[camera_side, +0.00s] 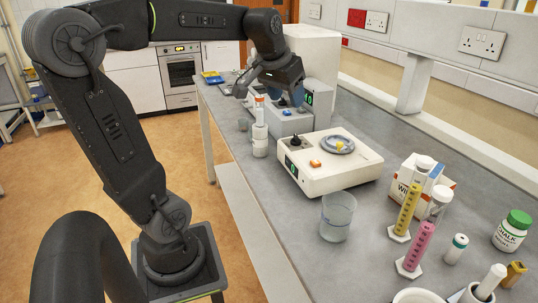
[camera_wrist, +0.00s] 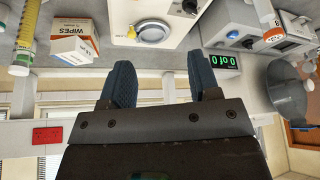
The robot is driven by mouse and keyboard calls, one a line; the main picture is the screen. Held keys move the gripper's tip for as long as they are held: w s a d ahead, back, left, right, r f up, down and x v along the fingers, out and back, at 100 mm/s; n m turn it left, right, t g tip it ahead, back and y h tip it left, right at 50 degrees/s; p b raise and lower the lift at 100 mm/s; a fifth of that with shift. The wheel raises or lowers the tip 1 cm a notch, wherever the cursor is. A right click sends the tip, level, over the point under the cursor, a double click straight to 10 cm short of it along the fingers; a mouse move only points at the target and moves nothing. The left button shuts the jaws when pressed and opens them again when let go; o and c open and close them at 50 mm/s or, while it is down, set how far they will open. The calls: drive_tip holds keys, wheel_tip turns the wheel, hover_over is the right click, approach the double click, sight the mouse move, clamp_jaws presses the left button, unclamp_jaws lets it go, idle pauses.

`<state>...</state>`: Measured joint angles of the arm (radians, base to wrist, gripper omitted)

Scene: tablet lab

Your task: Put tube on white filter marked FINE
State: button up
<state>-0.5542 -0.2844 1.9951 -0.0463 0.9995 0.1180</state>
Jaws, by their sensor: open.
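My gripper (camera_side: 285,96) hangs above the back of the bench, over a grey device with a green display. In the wrist view its two blue fingers (camera_wrist: 160,62) are apart with nothing between them. No label reading FINE is legible, and I cannot tell which thing is the tube or the filter. A white upright cylinder with orange markings (camera_side: 259,138) stands on the bench left of the white machine; it also seems to show at the upper right of the wrist view (camera_wrist: 264,12). Other white cylinders stand at front right, one beside the wipes box (camera_side: 437,200) and one near the lower edge (camera_side: 490,282).
A white machine (camera_side: 315,178) carries a round grey-blue dish (camera_side: 332,149) with something yellow. Bare bench (camera_side: 275,222) lies left of the beaker.

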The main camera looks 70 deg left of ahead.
drive_tip(key=s+d+f+m+h, duration=0.1)
drive_tip(key=s+d+f+m, duration=0.1)
drive_tip(key=s+d, duration=0.3)
drive_tip(key=s+d+f+m+t+h, duration=0.1)
drive_tip(key=s+d+f+m, duration=0.2)
drive_tip(key=d, duration=0.9)
wheel_tip(320, 180, down, 2)
drive_tip(key=s, duration=0.2)
drive_tip(key=shift+s+d+f, duration=0.15)
drive_tip(key=shift+s+d, duration=0.15)
drive_tip(key=shift+s, duration=0.05)
